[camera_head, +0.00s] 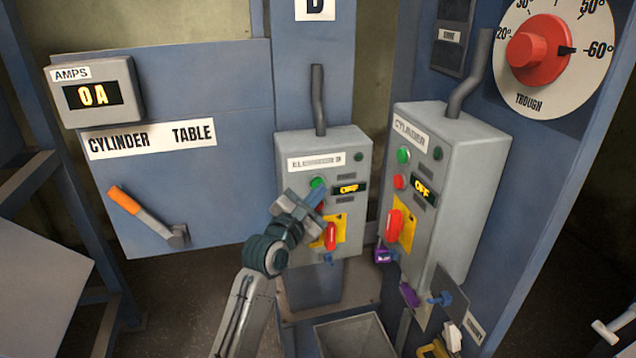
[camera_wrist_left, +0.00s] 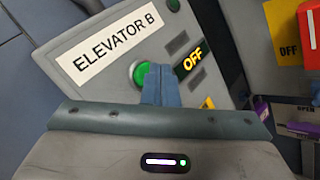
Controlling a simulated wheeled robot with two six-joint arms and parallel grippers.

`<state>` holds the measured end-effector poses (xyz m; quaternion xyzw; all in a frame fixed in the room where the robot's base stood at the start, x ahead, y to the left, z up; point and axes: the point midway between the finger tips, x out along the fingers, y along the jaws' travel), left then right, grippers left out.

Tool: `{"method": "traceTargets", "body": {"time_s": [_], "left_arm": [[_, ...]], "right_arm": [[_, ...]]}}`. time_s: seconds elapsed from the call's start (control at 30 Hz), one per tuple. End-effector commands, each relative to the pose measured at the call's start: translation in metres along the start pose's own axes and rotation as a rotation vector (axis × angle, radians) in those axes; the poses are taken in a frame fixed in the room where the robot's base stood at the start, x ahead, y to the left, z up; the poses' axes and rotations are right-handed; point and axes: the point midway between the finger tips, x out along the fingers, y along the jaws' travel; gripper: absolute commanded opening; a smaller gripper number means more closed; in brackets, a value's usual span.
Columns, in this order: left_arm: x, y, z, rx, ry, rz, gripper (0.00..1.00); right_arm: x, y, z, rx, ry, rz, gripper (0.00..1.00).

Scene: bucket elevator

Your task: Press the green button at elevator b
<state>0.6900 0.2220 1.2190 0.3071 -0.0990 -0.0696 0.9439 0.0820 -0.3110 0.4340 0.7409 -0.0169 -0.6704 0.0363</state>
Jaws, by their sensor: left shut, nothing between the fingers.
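The grey elevator B control box (camera_head: 290,143) stands in the middle of the head view, with its label and a display reading OFF. Its green button (camera_head: 317,182) shows just above my left gripper's fingers. My left gripper (camera_head: 318,194) is shut and empty in front of the box. In the left wrist view the shut blue fingertips (camera_wrist_left: 158,84) overlap the right part of the green button (camera_wrist_left: 139,74). I cannot tell whether they touch it. The display (camera_wrist_left: 190,62) reads OFF there too. My right gripper is not clearly seen.
The cylinder control box (camera_head: 455,150), with its own green button (camera_head: 403,156), stands close on the right. A red switch on a yellow plate (camera_head: 331,236) is below my left gripper. A lever with an orange handle (camera_head: 125,200) is on the left panel.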

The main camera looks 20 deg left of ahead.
Motion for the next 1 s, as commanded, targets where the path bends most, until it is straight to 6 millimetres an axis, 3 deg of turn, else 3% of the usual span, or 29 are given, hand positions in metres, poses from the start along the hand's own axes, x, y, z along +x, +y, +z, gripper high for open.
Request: {"method": "traceTargets", "body": {"time_s": [1.0], "left_arm": [[0.0058, 0.0041, -0.0039, 0.001, 0.0, 0.0, 0.0]], "right_arm": [[-0.0042, 0.0001, -0.0004, 0.0, 0.0, 0.0, 0.49]]}}
